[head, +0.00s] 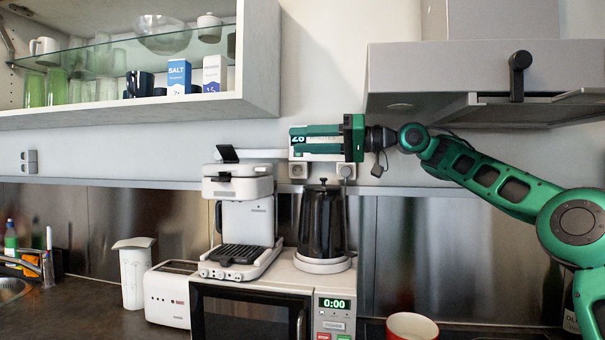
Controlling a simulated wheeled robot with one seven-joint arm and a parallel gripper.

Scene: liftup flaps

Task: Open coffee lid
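The coffee machine (262,220) is white with a black drip grate and stands on top of the microwave. Its lid (250,186) looks shut, lying flat on the machine's top, with a dark piece at its front. My gripper (228,154) reaches in from the right, with its long pale finger part pointing left and its dark tip just above the lid. The tip appears close over the lid's front part; whether it touches cannot be told. The fingers are seen from the side, so their gap is hidden. Nothing is seen held.
A black kettle (322,222) stands on the microwave (250,312), right of the coffee machine and below my gripper. An open shelf (130,112) with glasses and boxes hangs above left. A range hood (450,75) is above my arm. A toaster (168,295) stands left.

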